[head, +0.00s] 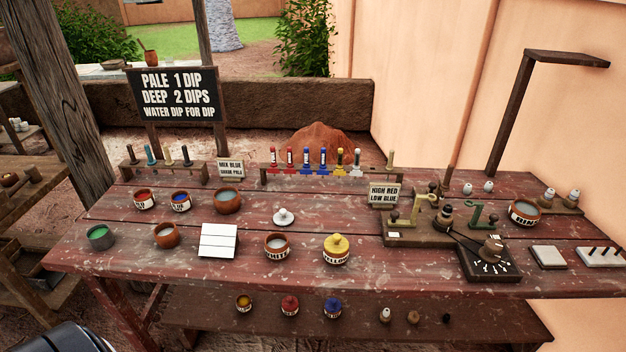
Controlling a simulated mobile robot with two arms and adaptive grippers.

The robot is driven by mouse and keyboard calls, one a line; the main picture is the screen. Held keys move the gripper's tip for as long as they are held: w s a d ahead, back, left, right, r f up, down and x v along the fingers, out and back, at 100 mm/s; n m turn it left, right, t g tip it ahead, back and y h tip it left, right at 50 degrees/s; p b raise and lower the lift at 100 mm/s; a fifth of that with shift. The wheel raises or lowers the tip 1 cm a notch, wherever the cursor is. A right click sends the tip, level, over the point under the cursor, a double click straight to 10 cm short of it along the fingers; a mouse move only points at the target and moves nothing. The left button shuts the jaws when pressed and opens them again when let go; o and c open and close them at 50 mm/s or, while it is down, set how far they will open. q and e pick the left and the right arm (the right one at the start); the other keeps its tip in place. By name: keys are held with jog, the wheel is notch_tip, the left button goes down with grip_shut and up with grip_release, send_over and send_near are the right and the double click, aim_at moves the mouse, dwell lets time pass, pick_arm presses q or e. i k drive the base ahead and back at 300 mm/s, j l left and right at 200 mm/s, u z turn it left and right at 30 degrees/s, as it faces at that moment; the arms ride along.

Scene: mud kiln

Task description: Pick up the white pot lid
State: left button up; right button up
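The white pot lid (284,217) lies on the red plank table (130,240), near the middle, knob up. It is a small white disc and nothing touches it. The white pot (277,246), a brown clay pot with a pale label, stands open just in front of it with pale content showing. The yellow pot (336,250) to the right has its yellow lid on. Neither of my grippers shows; only a dark rounded part, which looks like mine, is at the bottom left corner.
A white tile block (218,241) is left of the white pot. Open red (145,200) and blue (181,202) pots are at left. Bare planks surround the lid.

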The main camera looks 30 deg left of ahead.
aim_at(284, 218)
jog(key=u, duration=1.25)
jog(key=i+l+u, duration=0.55)
jog(key=l+u, duration=0.3)
jog(key=i+j, duration=0.05)
jog(key=j, duration=0.05)
